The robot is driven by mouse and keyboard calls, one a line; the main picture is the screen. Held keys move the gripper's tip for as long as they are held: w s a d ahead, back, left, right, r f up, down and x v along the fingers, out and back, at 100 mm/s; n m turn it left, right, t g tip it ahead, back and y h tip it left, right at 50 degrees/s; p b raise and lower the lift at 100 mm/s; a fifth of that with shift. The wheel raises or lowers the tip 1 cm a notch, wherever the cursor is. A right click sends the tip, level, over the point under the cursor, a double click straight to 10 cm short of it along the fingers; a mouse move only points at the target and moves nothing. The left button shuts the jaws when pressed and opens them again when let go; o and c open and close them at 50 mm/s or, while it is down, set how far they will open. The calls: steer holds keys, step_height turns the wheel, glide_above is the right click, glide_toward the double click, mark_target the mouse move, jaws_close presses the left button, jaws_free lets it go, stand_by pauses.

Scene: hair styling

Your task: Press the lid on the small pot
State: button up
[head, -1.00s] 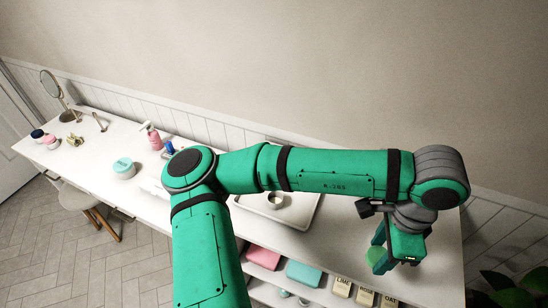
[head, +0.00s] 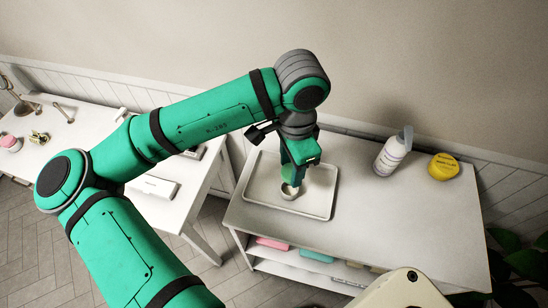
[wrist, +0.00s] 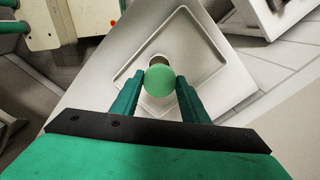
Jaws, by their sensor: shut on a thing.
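My gripper (head: 298,172) is shut on a round green lid (head: 289,173). In the wrist view the lid (wrist: 160,80) sits between my two fingertips. The small pot (head: 289,191) is a pale round pot standing on the tray, just below the lid. In the wrist view the pot (wrist: 158,60) shows as a pale rim behind the lid, which covers most of it. In the head view the lid looks tilted and apart from being seated. I cannot tell whether the lid touches the pot's rim.
The pale tray (head: 262,190) lies on the white cabinet top (head: 400,220). A white bottle (head: 391,156) and a yellow tub (head: 442,167) stand at the back right. Shelves with several coloured boxes are below. A white table (head: 190,205) stands left.

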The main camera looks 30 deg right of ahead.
mark_target(290, 173)
steer(key=shift+w+f, duration=0.3)
steer(key=shift+f, duration=0.05)
steer(key=shift+s+f, duration=0.4)
steer(key=shift+f, duration=0.15)
steer(key=shift+a+f, duration=0.25)
steer(key=shift+f, duration=0.6)
steer(key=shift+d+f, duration=0.15)
steer(key=shift+f, duration=0.95)
steer(key=shift+w+f, duration=0.1)
steer(key=shift+f, duration=0.4)
steer(key=shift+d, duration=0.1)
steer(key=shift+a, duration=0.2)
